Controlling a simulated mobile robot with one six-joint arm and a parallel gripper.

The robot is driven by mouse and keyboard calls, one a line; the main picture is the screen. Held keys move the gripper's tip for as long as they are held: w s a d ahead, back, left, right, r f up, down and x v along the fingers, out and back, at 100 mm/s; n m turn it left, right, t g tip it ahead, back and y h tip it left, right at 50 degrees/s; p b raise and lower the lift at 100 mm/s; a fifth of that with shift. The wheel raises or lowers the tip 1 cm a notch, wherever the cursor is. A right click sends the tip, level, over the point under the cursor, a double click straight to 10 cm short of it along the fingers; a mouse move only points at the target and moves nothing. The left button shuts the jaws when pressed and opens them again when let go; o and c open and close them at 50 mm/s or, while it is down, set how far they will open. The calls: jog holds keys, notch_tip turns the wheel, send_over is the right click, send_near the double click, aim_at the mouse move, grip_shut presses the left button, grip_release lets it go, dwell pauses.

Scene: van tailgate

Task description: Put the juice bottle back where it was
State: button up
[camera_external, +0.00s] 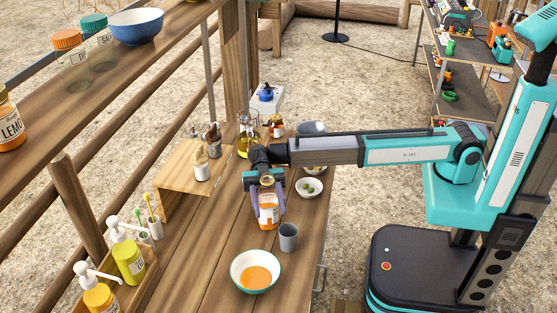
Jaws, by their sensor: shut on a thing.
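The juice bottle (268,215) is clear with orange contents and a white label. It is upright over the wooden tailgate table, behind the bowl and to the left of the grey cup. My gripper (267,207) points down from above with its purple fingers on either side of the bottle, shut on it.
A bowl with orange liquid (237,275) and a grey cup (288,238) stand in front. An oil bottle (242,147) and a jar (277,127) stand behind. A wooden riser (170,190) and pump bottles (128,262) are left.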

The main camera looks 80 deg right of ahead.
aim_at(266, 175)
jog(key=o, duration=1.3)
jog(key=shift+c, duration=0.2)
jog(key=shift+r, duration=0.15)
jog(key=v, duration=0.3)
jog(key=shift+d+r+b, duration=0.1)
jog(key=shift+b, duration=0.25)
notch_tip(266, 175, up, 5)
jog(key=shift+r, duration=0.2)
jog(key=shift+r+b, duration=0.3)
jog(key=shift+r, duration=0.4)
